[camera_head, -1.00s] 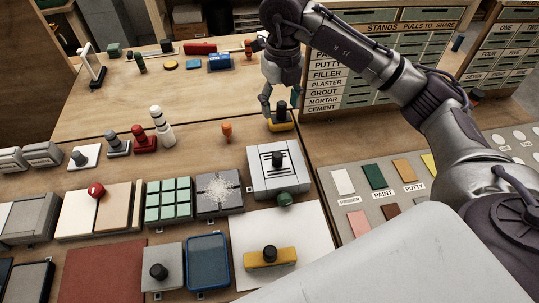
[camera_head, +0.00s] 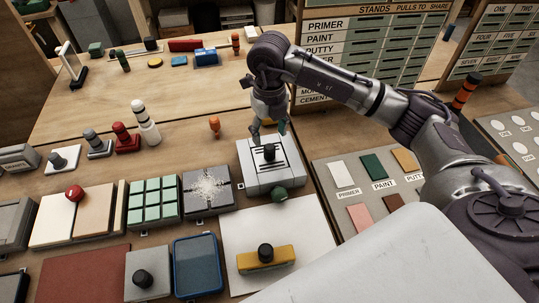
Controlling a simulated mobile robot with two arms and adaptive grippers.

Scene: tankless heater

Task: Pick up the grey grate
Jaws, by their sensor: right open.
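The grey grate (camera_head: 270,153) is a pale square plate with dark slots and an upright black knob. It lies on a light grey block (camera_head: 271,181) with a green knob at its front, right of the middle of the bench. My right gripper (camera_head: 268,132) points down at the back edge of the grate, just behind and above the black knob. Its fingers are apart, with nothing seen between them. I cannot tell whether a fingertip touches the plate. My left gripper is not in view.
Left of the grate are a dark block with a white splatter (camera_head: 208,190) and a green-tiled block (camera_head: 154,203). In front, a yellow float (camera_head: 265,258) lies on a white sheet (camera_head: 305,228). An orange peg (camera_head: 214,124) stands behind. Colour samples (camera_head: 374,166) lie right.

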